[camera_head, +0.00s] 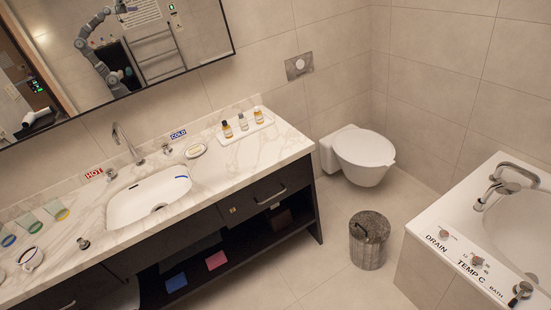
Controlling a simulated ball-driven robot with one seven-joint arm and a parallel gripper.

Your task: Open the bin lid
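The bin (368,252) is a short grey cylinder with a mottled stone look. It stands on the tiled floor between the vanity and the bath. Its lid (374,219) is round, and it appears closed. A dark curved piece, perhaps a handle, shows at the lid's left front edge. My gripper does not show directly in this view. My arm shows only as a small reflection in the mirror, and its end there is too small to read.
The vanity (238,172) with basin (150,197) and open shelf fills the left. A toilet (362,153) hangs on the wall behind the bin. The bath (470,232) with labelled knobs stands at the right. Floor (322,258) left of the bin is clear.

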